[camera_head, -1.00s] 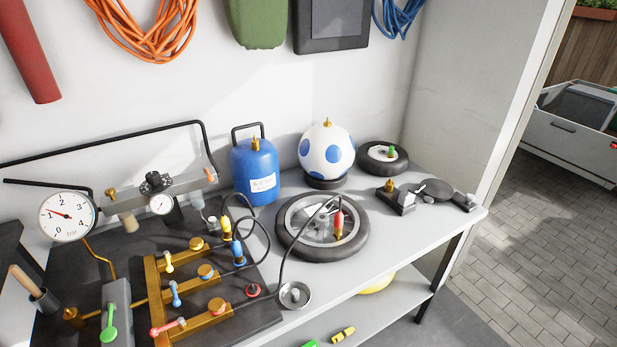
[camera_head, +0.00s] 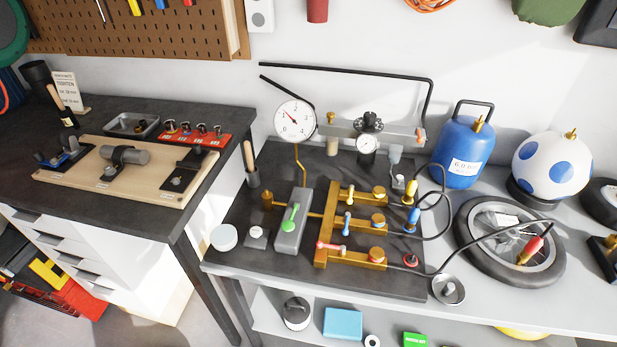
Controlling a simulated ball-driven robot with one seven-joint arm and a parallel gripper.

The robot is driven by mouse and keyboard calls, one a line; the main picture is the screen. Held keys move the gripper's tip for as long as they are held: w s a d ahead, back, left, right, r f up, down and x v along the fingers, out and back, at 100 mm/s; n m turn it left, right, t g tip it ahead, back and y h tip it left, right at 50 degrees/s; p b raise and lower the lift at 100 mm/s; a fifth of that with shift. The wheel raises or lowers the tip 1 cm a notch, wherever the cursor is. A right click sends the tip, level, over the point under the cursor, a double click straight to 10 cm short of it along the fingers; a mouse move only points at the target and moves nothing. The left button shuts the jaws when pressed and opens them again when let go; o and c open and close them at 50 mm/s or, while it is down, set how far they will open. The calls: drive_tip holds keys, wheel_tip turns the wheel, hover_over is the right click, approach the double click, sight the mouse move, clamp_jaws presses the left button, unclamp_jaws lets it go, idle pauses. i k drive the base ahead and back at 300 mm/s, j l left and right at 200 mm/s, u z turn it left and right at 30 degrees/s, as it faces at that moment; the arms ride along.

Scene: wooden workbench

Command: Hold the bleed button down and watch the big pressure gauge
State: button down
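The big pressure gauge (camera_head: 295,119) has a round white dial in a dark rim and stands at the back of the dark mat. Its needle points to the upper left, near the 1. A small grey block with a pale round top (camera_head: 256,234) sits at the mat's front left and looks like a push button. I cannot read a label on it, so I cannot tell whether it is the bleed button. Nothing is touching it. Beside it is a grey block with a green lever (camera_head: 291,218). My gripper is not in view.
A brass manifold (camera_head: 322,240) with yellow, blue and red levers stands right of the green lever, with black hoses. A smaller gauge (camera_head: 366,144), blue tank (camera_head: 462,152), spotted ball (camera_head: 552,164) and wheel (camera_head: 468,256) are further right. A white round tin (camera_head: 223,237) sits left of the button-like block.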

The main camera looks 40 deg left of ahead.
sight(256, 231)
drive_tip(key=u, duration=1.2)
